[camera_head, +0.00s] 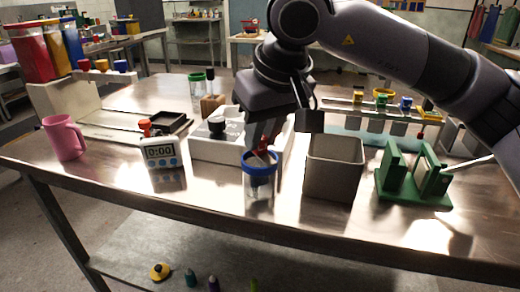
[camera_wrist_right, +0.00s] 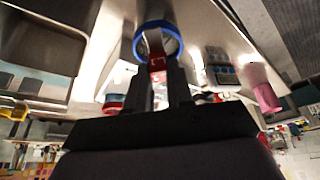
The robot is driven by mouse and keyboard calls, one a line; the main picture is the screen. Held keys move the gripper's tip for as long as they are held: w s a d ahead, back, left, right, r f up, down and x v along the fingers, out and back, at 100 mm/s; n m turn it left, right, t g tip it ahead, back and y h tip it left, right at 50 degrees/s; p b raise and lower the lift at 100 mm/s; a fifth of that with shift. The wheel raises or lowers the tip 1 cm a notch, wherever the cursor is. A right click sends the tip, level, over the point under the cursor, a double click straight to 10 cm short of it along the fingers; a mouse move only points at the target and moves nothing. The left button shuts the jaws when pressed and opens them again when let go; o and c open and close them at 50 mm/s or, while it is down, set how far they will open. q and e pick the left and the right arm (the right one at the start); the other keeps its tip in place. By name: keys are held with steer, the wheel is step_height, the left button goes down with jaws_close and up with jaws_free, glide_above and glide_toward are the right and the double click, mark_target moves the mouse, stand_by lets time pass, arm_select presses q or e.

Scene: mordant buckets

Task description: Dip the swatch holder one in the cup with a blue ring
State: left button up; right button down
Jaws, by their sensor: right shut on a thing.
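The cup with a blue ring (camera_head: 259,192) is a clear cup near the table's front edge, upright. Its blue rim also shows in the right wrist view (camera_wrist_right: 138,42). My right gripper (camera_head: 264,140) is directly above this cup, pointing down and shut on a swatch holder with a red grip (camera_wrist_right: 157,66). The holder's lower part reaches into the ring; how deep the swatch hangs is hard to tell. The number on the holder is not readable. My left gripper is not in view.
A grey square bin (camera_head: 333,172) stands close right of the cup, with a green stand (camera_head: 414,190) beyond. A timer (camera_head: 161,153) and a pink mug (camera_head: 64,138) stand left. A white appliance (camera_head: 212,150) is behind. A rack with several holders (camera_head: 375,110) is at the back right.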

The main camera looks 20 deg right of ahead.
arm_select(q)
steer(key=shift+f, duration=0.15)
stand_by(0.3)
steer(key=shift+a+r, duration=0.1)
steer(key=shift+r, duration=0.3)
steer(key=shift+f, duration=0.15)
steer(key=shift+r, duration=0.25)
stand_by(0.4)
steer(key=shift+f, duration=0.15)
